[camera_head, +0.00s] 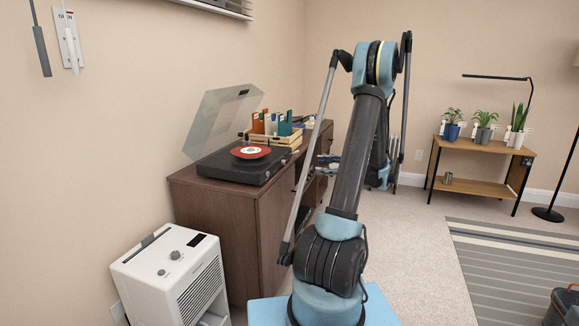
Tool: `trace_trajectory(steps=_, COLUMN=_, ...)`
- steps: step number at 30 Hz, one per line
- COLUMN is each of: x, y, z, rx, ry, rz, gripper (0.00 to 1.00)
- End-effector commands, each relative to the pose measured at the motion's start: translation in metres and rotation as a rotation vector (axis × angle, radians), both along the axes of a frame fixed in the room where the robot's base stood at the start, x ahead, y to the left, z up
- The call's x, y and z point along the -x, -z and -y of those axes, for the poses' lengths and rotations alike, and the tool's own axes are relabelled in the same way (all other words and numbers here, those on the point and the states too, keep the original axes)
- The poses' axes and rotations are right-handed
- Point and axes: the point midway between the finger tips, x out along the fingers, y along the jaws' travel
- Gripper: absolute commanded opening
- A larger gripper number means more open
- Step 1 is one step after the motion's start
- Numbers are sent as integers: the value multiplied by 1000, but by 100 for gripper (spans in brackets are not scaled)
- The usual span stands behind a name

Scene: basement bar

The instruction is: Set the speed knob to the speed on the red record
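A black record player (240,172) with its clear lid (222,118) raised stands on the brown wooden cabinet (222,215). A red record (262,156) with a pale centre label lies on its platter. The print on the label is too small to read. I cannot make out the speed knob on the player. My gripper (326,160) shows partly behind my arm, to the right of the player and apart from it. My arm hides much of it, so its fingers cannot be judged.
A wooden crate (272,139) of colourful sleeves stands behind the player. A white appliance (165,283) with knobs on top stands on the floor in front of the cabinet. A plant shelf (480,148) stands at the back right. Carpet right of the cabinet is open, with a striped rug (510,262).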

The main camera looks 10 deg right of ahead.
Motion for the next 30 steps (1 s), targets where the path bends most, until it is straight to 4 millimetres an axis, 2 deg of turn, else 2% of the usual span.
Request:
trace_trajectory(steps=1, x=-1, y=4, z=9, rx=-22, ry=7, rz=2, gripper=40)
trace_trajectory(steps=6, x=-1, y=11, z=23, rx=-69, ry=13, rz=4, gripper=40)
trace_trajectory(steps=11, x=-3, y=11, z=20, rx=-79, ry=13, rz=4, gripper=40)
trace_trajectory(steps=17, x=-15, y=11, z=-3, rx=-78, ry=11, rz=4, gripper=40)
trace_trajectory(steps=30, x=-49, y=11, z=-73, rx=-77, ry=11, rz=5, gripper=40)
